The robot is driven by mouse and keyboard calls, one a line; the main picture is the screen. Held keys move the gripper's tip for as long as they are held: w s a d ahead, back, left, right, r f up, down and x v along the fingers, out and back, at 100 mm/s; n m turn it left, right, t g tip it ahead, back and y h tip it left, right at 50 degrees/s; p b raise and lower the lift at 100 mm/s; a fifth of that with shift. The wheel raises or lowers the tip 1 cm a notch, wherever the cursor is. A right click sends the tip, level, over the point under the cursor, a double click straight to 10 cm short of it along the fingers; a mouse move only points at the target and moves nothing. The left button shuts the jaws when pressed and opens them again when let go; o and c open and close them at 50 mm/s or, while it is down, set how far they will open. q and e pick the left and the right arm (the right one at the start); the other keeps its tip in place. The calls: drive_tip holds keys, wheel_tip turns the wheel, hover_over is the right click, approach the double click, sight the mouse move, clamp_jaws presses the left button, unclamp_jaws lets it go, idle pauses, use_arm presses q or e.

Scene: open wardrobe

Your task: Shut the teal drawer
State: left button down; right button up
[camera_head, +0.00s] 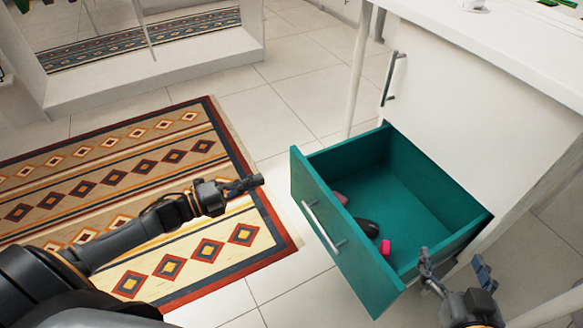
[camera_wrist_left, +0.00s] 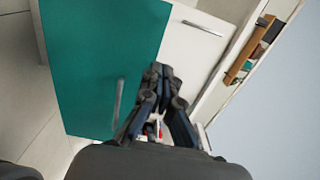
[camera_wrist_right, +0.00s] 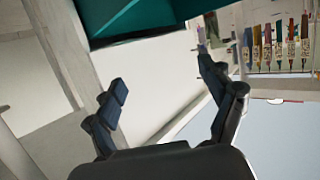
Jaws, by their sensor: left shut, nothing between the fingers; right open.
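The teal drawer (camera_head: 345,235) is pulled out of the white cabinet (camera_head: 455,110), with its handle (camera_head: 322,226) on its front panel. Its front also shows in the left wrist view (camera_wrist_left: 95,60), and part of it shows at the top of the right wrist view (camera_wrist_right: 120,18). Small items lie inside, among them a dark one (camera_head: 367,227) and a pink one (camera_head: 385,247). My left gripper (camera_head: 258,182) is shut and empty, left of the drawer front and apart from it. My right gripper (camera_head: 454,262) is open near the drawer's near right corner; whether it touches the drawer cannot be told.
A striped rug (camera_head: 130,180) lies on the tiled floor to the left. A white door (camera_head: 393,75) with a metal handle is on the cabinet above the drawer. A white table leg (camera_head: 358,70) stands behind the drawer. Tiled floor (camera_head: 290,285) is clear in front of the drawer.

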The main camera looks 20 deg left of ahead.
sight(302, 163)
use_arm(q)
drive_tip(key=b+x, duration=0.2)
drive_tip(key=x, duration=0.8)
drive_tip(key=shift+w+d, duration=0.3)
drive_tip(key=shift+w, duration=0.1)
use_arm(e)
wheel_tip(302, 163, up, 11)
drive_tip(key=a+t+y, duration=0.1)
drive_tip(key=t+y, duration=0.1)
drive_tip(key=t, duration=0.5)
drive_tip(key=shift+w+a, duration=0.4)
use_arm(q)
drive_tip(key=shift+d, duration=0.1)
